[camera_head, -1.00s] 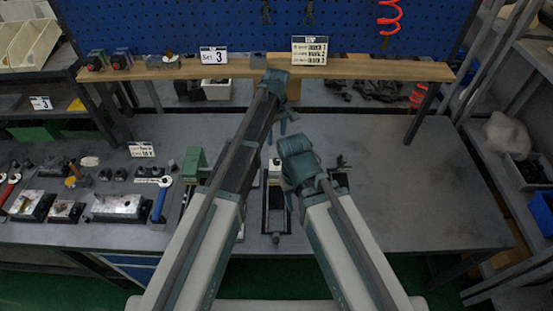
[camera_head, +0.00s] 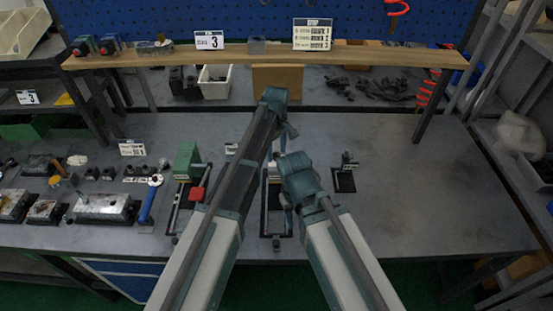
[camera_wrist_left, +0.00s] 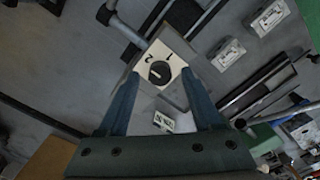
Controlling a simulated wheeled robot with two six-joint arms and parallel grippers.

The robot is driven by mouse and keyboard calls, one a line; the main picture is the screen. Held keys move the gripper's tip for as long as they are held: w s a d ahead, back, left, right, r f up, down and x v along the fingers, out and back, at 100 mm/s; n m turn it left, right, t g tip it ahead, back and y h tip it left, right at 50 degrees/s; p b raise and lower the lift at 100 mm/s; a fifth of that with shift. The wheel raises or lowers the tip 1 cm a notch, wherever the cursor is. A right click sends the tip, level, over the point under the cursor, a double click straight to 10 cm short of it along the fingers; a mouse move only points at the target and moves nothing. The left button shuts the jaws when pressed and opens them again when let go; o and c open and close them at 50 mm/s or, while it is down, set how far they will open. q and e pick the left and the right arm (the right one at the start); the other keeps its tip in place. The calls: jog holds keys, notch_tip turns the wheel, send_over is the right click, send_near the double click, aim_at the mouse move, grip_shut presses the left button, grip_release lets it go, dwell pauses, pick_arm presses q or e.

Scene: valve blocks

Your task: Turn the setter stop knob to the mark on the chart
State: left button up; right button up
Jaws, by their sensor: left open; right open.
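In the left wrist view a round black knob (camera_wrist_left: 159,72) sits on a cream plate (camera_wrist_left: 178,55) with the marks 1 and 2 visible. A pale line shows on the knob; its exact pointing is too small to tell. My left gripper (camera_wrist_left: 160,78) is open, its fingers on either side of the plate and knob, with no clear grip. In the head view my left gripper (camera_head: 283,130) is above the setter frame (camera_head: 266,222), whose knob is hidden by my arms. My right gripper (camera_head: 284,196) is lower, largely hidden behind its arm. The chart card (camera_head: 312,34) stands on the shelf.
A green block device (camera_head: 187,160) with a red part stands left of the setter. A small black stand (camera_head: 345,180) is to the right. The table's right side is clear.

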pick_arm(q)
jog(key=shift+f, duration=0.3)
pick_arm(e)
jog(key=shift+f, duration=0.3)
pick_arm(q)
grip_shut()
